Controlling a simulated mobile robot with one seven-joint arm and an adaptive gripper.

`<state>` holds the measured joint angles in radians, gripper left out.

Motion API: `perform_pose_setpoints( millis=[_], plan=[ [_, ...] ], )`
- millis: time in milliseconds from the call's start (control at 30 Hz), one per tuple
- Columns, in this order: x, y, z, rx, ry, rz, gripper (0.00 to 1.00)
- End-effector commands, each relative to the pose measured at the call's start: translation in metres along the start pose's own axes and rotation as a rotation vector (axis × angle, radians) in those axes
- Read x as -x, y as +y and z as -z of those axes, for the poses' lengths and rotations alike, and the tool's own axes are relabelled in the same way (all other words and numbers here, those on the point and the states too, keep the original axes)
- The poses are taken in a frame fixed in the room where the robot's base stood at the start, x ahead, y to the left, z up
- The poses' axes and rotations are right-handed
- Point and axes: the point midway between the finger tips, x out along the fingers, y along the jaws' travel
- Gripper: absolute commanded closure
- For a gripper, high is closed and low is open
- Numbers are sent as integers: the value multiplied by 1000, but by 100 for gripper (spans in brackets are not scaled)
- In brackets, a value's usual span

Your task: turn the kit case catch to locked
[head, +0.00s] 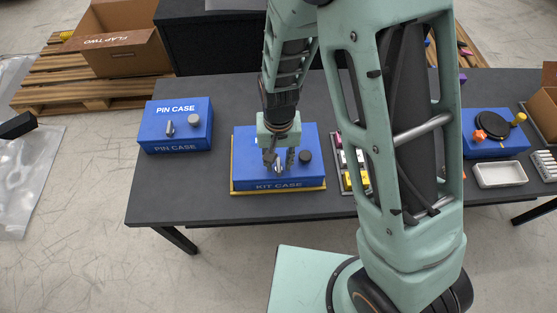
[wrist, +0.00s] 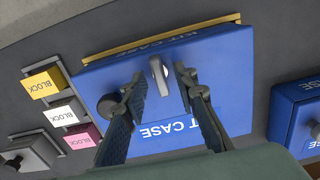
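The blue kit case (head: 246,160) sits on a yellow-edged base on the table, its name on the front face. In the wrist view the kit case (wrist: 105,75) fills the middle. Its catch (wrist: 158,74) is a silver lever on the lid, seen end-on to its long side, pointing roughly toward the labelled front edge. My gripper (head: 279,160) is over the lid. In the wrist view my gripper (wrist: 160,85) is open, one finger on each side of the catch, with gaps visible. No lock marking is readable; the fingers hide part of the lid.
A dark round knob (head: 304,156) stands on the kit case beside the catch. A similar blue pin case (head: 163,131) is at left. Coloured blocks (wrist: 60,112) lie close by in a tray. A white tray (head: 500,174) is further right. Table between the cases is clear.

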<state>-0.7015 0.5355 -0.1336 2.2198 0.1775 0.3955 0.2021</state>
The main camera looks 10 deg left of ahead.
Motion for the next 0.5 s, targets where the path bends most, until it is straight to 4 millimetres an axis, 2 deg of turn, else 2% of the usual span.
perform_pose_setpoints(
  millis=[167,500],
  plan=[
    [17,0,1,1,4,2,73],
    [81,-1,2,2,6,3,73]
  ],
)
